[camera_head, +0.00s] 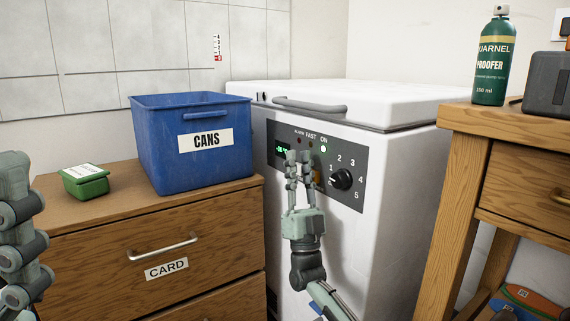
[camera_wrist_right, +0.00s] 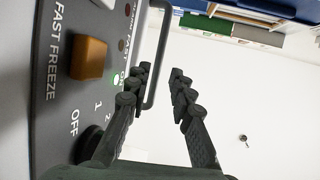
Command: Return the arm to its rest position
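My right gripper (camera_head: 298,156) is in front of the dark control panel (camera_head: 350,198) of a white chest freezer, fingers pointing up. In the right wrist view the two fingers (camera_wrist_right: 161,72) stand apart with nothing between them. The orange fast-freeze switch (camera_wrist_right: 88,58) and a lit green lamp (camera_wrist_right: 116,79) show left of the fingers; any contact with the panel cannot be told. The dial (camera_head: 341,180) is right of the gripper in the head view. Links of my left arm (camera_head: 18,240) show at the left edge; its gripper is out of view.
The freezer lid (camera_head: 380,100) is closed, with a grey handle (camera_head: 310,105). A blue CANS bin (camera_head: 220,165) and a green box (camera_head: 86,181) stand on a wooden drawer cabinet (camera_head: 110,220). At right, a wooden bench (camera_head: 460,180) carries a green spray bottle (camera_head: 493,65) and a grey box (camera_head: 548,85).

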